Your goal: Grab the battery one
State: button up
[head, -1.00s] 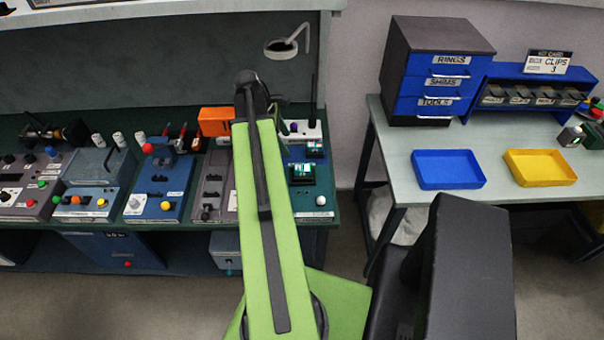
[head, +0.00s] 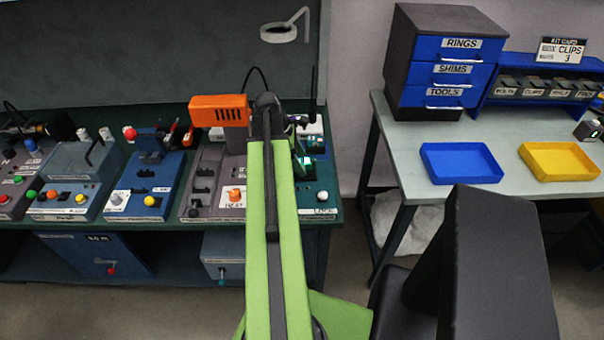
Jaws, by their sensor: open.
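Nothing in view is clearly marked as the battery one, and I cannot tell which thing it is. An orange tool with dark slots (head: 218,110) shows at the back of the green bench, just left of my arm's end. Several control boxes stand on the bench, among them a blue one with a red knob on top (head: 148,183). My gripper (head: 268,103) is over the back right of the bench, beside the orange tool in the picture. It is open, its fingers are mostly hidden by my arm, and I see nothing held.
A device with lit green parts (head: 306,168) stands right of my arm. A second table at right carries a blue drawer cabinet (head: 446,72), a blue tray (head: 460,180) and a yellow tray (head: 560,178). A gap separates this table from the bench.

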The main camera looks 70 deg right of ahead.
jog(key=shift+x, duration=0.9)
jog(key=shift+r, duration=0.2)
grip_shut()
